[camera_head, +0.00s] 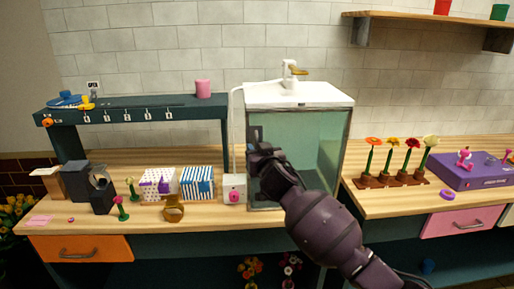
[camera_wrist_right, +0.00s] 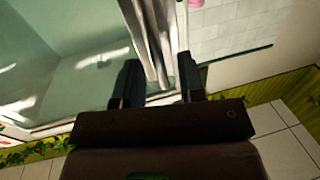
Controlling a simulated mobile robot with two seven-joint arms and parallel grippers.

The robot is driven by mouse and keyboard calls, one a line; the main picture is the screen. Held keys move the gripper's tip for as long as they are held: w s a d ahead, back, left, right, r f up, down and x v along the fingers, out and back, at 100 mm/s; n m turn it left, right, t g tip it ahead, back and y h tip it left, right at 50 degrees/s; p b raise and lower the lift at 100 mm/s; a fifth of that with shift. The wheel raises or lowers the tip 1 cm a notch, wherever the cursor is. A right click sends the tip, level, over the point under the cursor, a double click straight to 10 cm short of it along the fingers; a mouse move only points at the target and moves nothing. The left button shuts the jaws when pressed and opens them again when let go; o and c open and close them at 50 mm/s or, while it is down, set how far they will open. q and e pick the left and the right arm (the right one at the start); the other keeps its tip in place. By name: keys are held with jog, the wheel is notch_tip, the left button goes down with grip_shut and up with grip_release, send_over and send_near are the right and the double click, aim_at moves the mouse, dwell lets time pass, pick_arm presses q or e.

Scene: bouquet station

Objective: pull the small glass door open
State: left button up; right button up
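The small glass door (camera_head: 318,135) is the greenish front pane of a glass case with a white top (camera_head: 300,95). It looks shut in the head view. My right gripper (camera_head: 262,152) is in front of the pane's left side and hides part of that edge. In the right wrist view, the two dark fingers of my right gripper (camera_wrist_right: 158,84) stand apart, with a pale upright bar or frame edge (camera_wrist_right: 152,40) between them. Gaps show beside the bar, so no firm grip is visible. The glass (camera_wrist_right: 70,70) lies left of the fingers. My left gripper is not in view.
A pink-and-white box (camera_head: 234,188) stands close to the case's left side. Several flowers in a brown holder (camera_head: 390,180) and a purple box (camera_head: 470,172) stand to the right.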

jog(key=shift+w+a, duration=0.15)
jog(key=shift+w, duration=0.7)
jog(key=shift+c, duration=0.4)
grip_shut()
